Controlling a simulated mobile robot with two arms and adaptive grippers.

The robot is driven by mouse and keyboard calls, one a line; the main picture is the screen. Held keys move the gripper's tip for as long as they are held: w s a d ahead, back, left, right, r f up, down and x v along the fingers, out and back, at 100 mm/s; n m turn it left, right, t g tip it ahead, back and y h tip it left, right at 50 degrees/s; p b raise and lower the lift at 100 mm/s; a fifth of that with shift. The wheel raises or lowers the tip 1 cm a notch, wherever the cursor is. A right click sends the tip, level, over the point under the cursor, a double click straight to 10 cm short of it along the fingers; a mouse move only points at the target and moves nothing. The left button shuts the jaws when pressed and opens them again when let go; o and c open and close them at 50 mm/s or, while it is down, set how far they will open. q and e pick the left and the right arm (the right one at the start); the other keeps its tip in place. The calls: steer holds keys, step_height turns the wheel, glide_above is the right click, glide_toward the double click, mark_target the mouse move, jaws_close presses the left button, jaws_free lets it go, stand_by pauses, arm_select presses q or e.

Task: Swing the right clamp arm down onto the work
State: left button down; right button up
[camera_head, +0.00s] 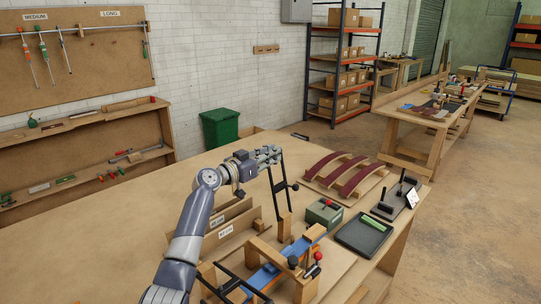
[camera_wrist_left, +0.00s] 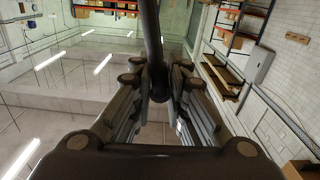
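My left gripper (camera_head: 270,154) is at the top of a raised black clamp arm (camera_head: 275,182) near the middle of the head view. In the left wrist view a dark bar (camera_wrist_left: 151,40) runs between the fingers (camera_wrist_left: 160,100), which look closed against it. The clamp arm stands steeply above a wooden post and has a black ball knob. The work, a blue strip (camera_head: 263,277) on a wooden form, lies at the bottom centre. A second black clamp arm is at its lower left. My right gripper is not in view.
A small green box (camera_head: 324,213) and a dark tray (camera_head: 363,236) with a green block stand right of the form. Curved red-brown laminations (camera_head: 345,175) lie behind them. Labelled wooden boards (camera_head: 222,232) stand left of the clamp arm. The table's far left is clear.

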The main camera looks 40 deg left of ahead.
arm_select(q)
steer(key=shift+d, duration=0.1)
steer(key=s+d+f+m+b, duration=0.1)
steer(key=d+m+b, duration=0.2)
steer(key=d+m, duration=0.4)
steer(key=shift+d, duration=3.3)
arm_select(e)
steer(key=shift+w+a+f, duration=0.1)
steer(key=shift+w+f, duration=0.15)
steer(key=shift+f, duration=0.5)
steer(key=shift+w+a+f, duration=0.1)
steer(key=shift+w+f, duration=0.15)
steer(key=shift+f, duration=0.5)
arm_select(q)
steer(key=shift+s, duration=0.1)
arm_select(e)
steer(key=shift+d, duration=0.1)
arm_select(q)
steer(key=c, duration=1.6)
jaws_free()
steer(key=shift+a, duration=0.1)
steer(key=shift+o, duration=0.2)
steer(key=shift+s, duration=0.15)
